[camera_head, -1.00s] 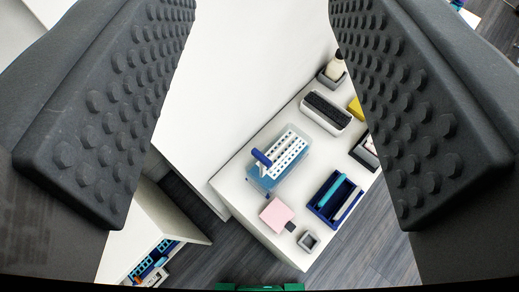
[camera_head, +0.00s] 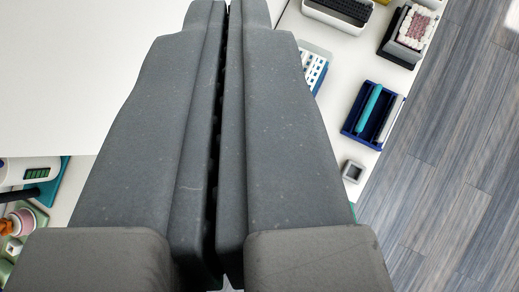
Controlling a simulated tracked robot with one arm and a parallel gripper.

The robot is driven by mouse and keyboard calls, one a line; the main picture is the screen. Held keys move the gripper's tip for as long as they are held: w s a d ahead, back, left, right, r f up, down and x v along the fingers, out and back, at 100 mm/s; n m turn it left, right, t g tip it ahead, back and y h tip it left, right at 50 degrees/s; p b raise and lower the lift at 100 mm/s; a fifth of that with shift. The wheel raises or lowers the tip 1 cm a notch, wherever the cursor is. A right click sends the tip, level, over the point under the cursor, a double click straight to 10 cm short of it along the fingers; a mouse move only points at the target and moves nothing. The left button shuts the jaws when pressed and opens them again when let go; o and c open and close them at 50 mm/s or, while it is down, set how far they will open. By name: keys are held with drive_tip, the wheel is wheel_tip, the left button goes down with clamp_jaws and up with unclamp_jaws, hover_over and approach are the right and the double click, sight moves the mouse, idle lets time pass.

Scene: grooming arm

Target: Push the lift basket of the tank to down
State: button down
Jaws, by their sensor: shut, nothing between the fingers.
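The tank's lift basket (camera_head: 315,64) shows only as a small piece of white perforated plate with a blue edge, just right of my gripper. Most of the tank and basket, with the blue handle, is hidden behind the gripper. My gripper (camera_head: 229,8) fills the middle of the view, with its two dark grey fingers shut together and nothing between them. I cannot tell its height above the table or whether it touches the basket.
The white table (camera_head: 332,100) holds a navy tray (camera_head: 372,115) with rollers, a small grey square cup (camera_head: 352,171), a black-topped box (camera_head: 340,12) and a dark box of white and pink pieces (camera_head: 412,30). Grey wood floor (camera_head: 450,150) lies right. Items on another surface show lower left.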

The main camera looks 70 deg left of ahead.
drive_tip(key=w+f+m+g+p, duration=0.1)
drive_tip(key=f+p, duration=0.3)
drive_tip(key=f, duration=0.6)
drive_tip(key=w+f+m+g+p, duration=0.1)
drive_tip(key=f+g+p, duration=0.3)
drive_tip(key=f, duration=0.7)
drive_tip(key=w+f+m+g+h+p, duration=0.1)
drive_tip(key=f+p, duration=0.3)
drive_tip(key=f, duration=0.7)
drive_tip(key=shift+w+d+m+g, duration=0.45)
drive_tip(key=shift+w+m+g, duration=0.1)
drive_tip(key=shift+m+g, duration=0.35)
wheel_tip(320, 180, down, 8)
drive_tip(key=b, duration=0.5)
drive_tip(key=shift+s+f, duration=0.15)
drive_tip(key=shift+s, duration=0.05)
